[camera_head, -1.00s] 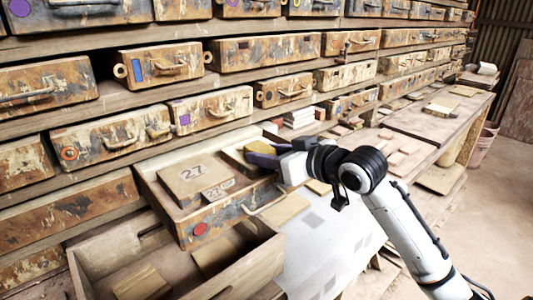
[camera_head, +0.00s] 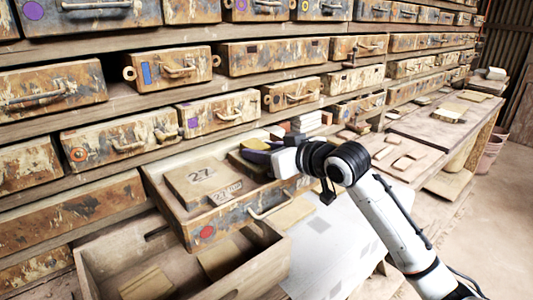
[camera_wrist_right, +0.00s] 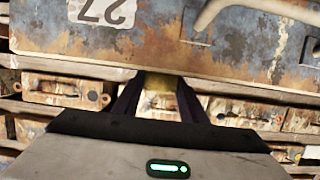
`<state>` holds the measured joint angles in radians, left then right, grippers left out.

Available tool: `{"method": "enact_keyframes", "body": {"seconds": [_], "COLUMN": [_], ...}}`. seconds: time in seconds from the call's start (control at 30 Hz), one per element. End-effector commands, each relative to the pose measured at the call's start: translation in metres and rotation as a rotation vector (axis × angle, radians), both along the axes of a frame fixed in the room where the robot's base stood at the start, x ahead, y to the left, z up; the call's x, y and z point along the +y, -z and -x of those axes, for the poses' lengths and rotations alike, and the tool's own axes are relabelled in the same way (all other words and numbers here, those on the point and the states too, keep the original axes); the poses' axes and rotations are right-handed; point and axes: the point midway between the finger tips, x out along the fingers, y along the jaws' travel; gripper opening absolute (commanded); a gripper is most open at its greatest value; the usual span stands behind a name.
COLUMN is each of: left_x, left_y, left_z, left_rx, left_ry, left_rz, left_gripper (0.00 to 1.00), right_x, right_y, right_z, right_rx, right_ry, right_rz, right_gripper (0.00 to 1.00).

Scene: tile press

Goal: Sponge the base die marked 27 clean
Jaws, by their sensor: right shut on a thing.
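The base die marked 27 (camera_head: 198,182) is a flat tan block lying in the left part of an open drawer (camera_head: 239,219). A pale tag (camera_head: 226,192) with a number is near its front edge; a tag reading 27 upside down (camera_wrist_right: 101,11) also shows in the right wrist view. My right gripper (camera_head: 252,151) is over the drawer's back right part, right of the die and apart from it. In the right wrist view its dark fingers (camera_wrist_right: 158,98) are shut on a yellowish sponge (camera_wrist_right: 158,81), mostly hidden. My left gripper is out of view.
A yellowish-brown block (camera_head: 246,166) lies right of the die in the drawer. A lower open drawer (camera_head: 235,279) with loose blocks is in front. Rows of closed drawers (camera_head: 120,138) rise behind. A workbench (camera_head: 437,125) stands at the right.

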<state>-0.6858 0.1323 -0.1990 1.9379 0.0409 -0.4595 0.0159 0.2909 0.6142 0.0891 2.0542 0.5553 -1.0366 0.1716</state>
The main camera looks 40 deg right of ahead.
Motion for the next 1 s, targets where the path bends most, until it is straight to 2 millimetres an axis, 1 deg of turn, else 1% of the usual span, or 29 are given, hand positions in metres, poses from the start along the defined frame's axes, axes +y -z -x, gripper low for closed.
{"method": "enact_keyframes", "body": {"seconds": [0.1, 0.37, 0.47, 0.73, 1.0], "left_x": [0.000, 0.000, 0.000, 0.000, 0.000], "left_y": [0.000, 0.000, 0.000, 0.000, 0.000], "left_z": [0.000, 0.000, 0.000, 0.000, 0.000], "left_rx": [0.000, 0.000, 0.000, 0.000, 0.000], "left_ry": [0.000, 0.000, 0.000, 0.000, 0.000], "left_rz": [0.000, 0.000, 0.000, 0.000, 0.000], "left_gripper": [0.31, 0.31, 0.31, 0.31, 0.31], "right_x": [0.001, 0.001, 0.000, -0.002, -0.001], "right_y": [0.002, 0.002, 0.003, 0.003, 0.002], "right_z": [-0.005, -0.005, -0.001, 0.018, 0.020], "right_rx": [0.004, 0.004, 0.006, 0.007, 0.006], "right_ry": [-0.001, -0.001, 0.000, 0.001, 0.000], "right_rz": [0.000, 0.000, 0.000, 0.002, 0.000], "right_gripper": [0.15, 0.15, 0.15, 0.15, 0.15]}}
